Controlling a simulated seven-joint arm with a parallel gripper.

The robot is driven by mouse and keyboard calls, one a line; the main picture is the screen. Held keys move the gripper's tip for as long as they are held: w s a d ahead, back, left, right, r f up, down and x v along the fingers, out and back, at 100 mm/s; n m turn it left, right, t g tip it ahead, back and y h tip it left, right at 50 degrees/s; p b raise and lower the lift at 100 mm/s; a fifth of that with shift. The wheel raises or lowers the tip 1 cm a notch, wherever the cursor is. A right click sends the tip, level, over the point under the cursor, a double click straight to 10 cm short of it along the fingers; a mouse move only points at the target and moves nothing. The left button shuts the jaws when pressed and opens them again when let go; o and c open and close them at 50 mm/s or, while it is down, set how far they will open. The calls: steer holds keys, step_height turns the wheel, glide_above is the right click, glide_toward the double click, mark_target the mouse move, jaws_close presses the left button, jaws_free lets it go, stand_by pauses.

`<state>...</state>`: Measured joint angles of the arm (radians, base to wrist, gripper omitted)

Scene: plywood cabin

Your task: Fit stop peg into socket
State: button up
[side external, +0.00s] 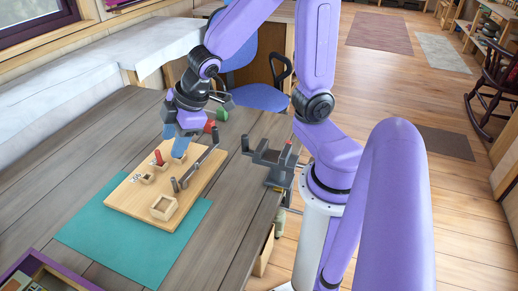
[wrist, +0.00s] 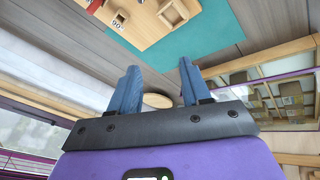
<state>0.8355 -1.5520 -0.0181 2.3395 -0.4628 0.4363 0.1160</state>
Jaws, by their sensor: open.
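A light wooden board (side external: 130,198) lies on the table and carries small square wooden sockets. A red peg (side external: 159,157) stands upright at one small socket (side external: 147,178) near the board's back left; I cannot tell how deep it sits. A larger square socket (side external: 163,207) near the front looks empty, and it also shows in the wrist view (wrist: 173,13). My gripper (side external: 179,147) is over the back of the board, just right of the red peg. In the wrist view its blue fingers (wrist: 157,80) are spread apart, with no peg held between them.
A metal lever (side external: 195,168) rises along the board's right side. A grey vise (side external: 270,160) is at the table's right edge. Green (side external: 221,114) and red (side external: 210,126) objects lie behind the board. A teal mat (side external: 120,248) lies under it; the table's left is clear.

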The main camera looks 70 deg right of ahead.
steer(key=s+d+g, duration=0.1)
steer(key=s+g, duration=0.1)
steer(key=s, duration=0.7)
steer(key=s+d+n+g+h, duration=0.1)
steer(key=s+g, duration=0.2)
steer(key=s, duration=0.7)
steer(key=shift+d, duration=0.35)
